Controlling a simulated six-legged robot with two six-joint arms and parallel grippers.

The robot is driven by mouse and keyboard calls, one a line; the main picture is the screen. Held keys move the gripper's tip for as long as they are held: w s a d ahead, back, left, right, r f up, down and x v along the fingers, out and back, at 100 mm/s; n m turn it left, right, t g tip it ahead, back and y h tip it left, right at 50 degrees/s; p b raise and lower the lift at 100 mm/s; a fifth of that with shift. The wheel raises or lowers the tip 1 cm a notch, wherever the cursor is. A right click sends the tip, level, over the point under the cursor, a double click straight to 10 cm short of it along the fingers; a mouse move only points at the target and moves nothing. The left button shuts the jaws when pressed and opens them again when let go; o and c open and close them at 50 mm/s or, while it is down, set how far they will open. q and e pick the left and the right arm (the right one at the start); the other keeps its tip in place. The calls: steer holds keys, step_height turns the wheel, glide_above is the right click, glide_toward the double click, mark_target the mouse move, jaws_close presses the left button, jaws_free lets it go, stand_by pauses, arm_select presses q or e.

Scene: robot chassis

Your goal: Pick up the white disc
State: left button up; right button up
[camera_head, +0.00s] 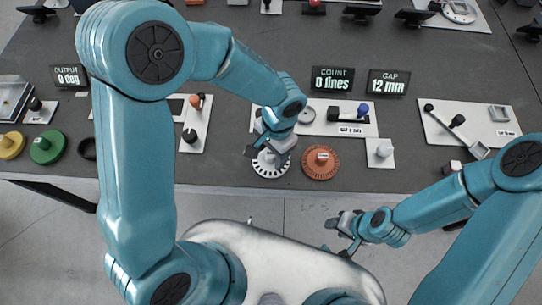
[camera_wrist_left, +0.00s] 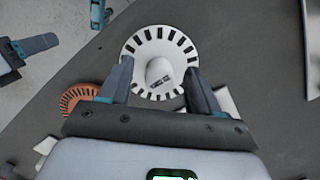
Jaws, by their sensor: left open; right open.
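The white disc (camera_head: 268,171) lies near the front edge of the dark table, with dark slots around its rim. In the left wrist view the white disc (camera_wrist_left: 137,48) shows a pale raised knob (camera_wrist_left: 158,70) with small print at its middle. My left gripper (camera_head: 268,150) is over the disc. In the left wrist view its two fingers (camera_wrist_left: 160,82) are apart, one on each side of the knob, with nothing visibly gripped. Whether they touch the knob I cannot tell. My right gripper (camera_head: 340,235) is open and empty, in front of the table edge.
An orange slotted disc (camera_head: 320,163) lies just right of the white disc. A white plate with a blue-knobbed part (camera_head: 345,125) lies behind. Green (camera_head: 47,147) and yellow (camera_head: 11,145) discs lie at the left. Signs (camera_head: 332,79) stand further back.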

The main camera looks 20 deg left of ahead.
arm_select(q)
steer(key=shift+f, duration=0.3)
steer(key=shift+s, duration=0.1)
steer(key=c, duration=1.2)
steer(key=shift+o, duration=0.2)
steer(key=shift+r, duration=0.1)
